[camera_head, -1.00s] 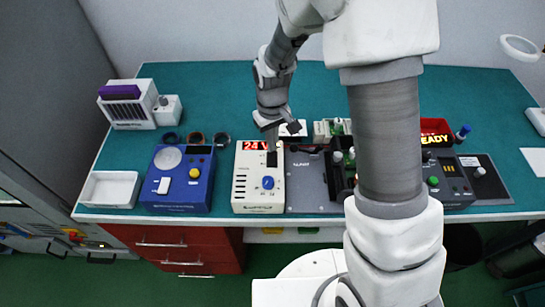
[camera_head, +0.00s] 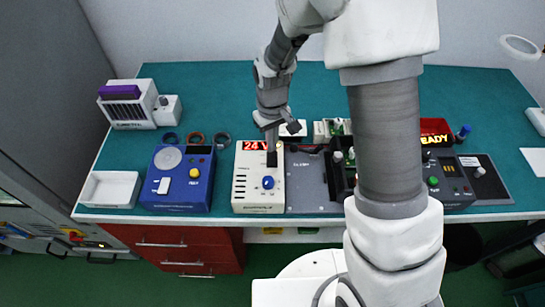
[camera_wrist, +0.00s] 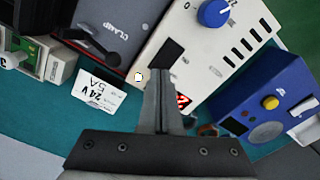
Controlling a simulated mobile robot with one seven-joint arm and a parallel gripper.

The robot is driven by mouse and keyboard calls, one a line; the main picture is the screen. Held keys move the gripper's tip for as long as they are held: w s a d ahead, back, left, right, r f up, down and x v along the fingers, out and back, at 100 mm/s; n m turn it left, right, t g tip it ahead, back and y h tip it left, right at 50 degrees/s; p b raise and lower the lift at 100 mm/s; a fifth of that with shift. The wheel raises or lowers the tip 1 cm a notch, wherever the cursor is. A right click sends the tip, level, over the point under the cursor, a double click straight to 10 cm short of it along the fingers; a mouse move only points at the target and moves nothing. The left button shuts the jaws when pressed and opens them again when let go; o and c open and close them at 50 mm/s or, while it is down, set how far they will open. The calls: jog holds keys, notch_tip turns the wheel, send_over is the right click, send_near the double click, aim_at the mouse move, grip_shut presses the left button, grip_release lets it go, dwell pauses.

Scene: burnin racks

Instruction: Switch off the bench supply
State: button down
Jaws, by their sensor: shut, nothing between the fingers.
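The bench supply (camera_head: 258,190) is the white box with a lit red display (camera_head: 252,146) and a blue knob (camera_head: 268,182), at the front of the bench in the head view. Its top face also shows in the wrist view (camera_wrist: 192,42), with the blue knob (camera_wrist: 213,12) and a row of dark slots. My gripper (camera_head: 272,160) is shut and empty, with its dark fingertips (camera_wrist: 166,54) over the supply's back right part. They partly hide the display in the wrist view. A small pale round part (camera_wrist: 138,76) shows beside the fingers. I cannot tell whether the fingertips touch the supply.
A blue device (camera_head: 178,180) stands left of the supply. A grey clamp plate (camera_head: 308,185) lies close on its right. A white card marked 24V 5A (camera_wrist: 100,93) stands behind.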

jog(key=shift+f+b, duration=0.75)
jog(key=shift+f, duration=0.2)
dwell(0.5)
jog(key=shift+r, duration=0.15)
jog(key=shift+r+p, duration=2.35)
jog(key=shift+r, duration=1.05)
jog(key=s+d+r+m+t, duration=0.1)
jog(key=s+d+r, duration=0.2)
jog(key=r, duration=0.5)
jog(key=s+d+r+m+t, duration=0.1)
jog(key=s+d+r, duration=0.1)
jog(key=d+r, duration=0.35)
jog(key=s+d+r+m+t, duration=0.3)
jog(key=s+d+r, duration=0.1)
jog(key=s+r, duration=0.6)
jog(key=s, duration=0.3)
jog(key=shift+s+r+m+t, duration=0.2)
jog(key=shift+s+m+t, duration=0.1)
jog(key=shift+s, duration=0.05)
